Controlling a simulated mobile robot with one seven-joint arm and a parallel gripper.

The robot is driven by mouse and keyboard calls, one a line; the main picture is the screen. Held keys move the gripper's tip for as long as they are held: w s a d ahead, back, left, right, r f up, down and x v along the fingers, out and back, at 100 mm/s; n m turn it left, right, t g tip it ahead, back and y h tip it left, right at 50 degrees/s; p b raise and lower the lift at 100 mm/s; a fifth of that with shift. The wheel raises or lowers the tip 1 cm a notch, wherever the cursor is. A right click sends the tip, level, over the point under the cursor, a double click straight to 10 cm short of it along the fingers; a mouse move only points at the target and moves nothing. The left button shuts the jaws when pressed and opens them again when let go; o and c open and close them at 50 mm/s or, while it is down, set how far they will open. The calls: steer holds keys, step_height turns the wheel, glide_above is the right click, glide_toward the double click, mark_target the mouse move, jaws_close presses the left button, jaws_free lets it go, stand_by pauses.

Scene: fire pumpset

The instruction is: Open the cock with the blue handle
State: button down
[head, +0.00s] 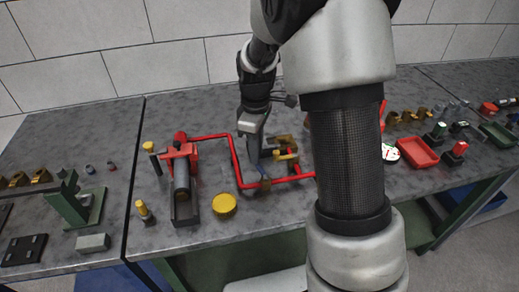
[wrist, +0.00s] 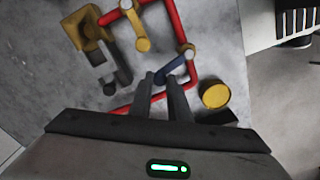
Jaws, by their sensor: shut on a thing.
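The cock with the blue handle sits on the red pipe. In the head view my gripper (head: 252,143) points down over the pipework. The handle's end is partly hidden by the fingers.
The red pipe (head: 234,165) frames the work area. A second cock with a yellow handle (wrist: 142,32) stands close by. A yellow round cap (head: 224,204) and a red clamp-like device (head: 181,150) stand left. A red tray (head: 417,152) lies right.

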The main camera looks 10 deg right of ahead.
steer(key=shift+s+a+r+n+p, duration=0.1)
steer(key=shift+s+a+n+p, duration=0.8)
steer(key=shift+n, duration=1.65)
steer(key=shift+s+a+f+n+p, duration=0.1)
steer(key=shift+s+a+n+p, duration=0.85)
steer(key=shift+n, duration=1.55)
steer(key=shift+s+a+r+n+p, duration=0.1)
steer(key=shift+s+a+n+p, duration=0.35)
steer(key=shift+s+n+p, duration=1.1)
steer(key=shift+w+n, duration=0.5)
steer(key=shift+n, duration=0.6)
steer(key=c, duration=1.7)
jaws_free()
steer(key=shift+o, duration=0.2)
step_height(320, 180, up, 17)
steer(key=p, duration=0.2)
steer(key=shift+r, duration=0.15)
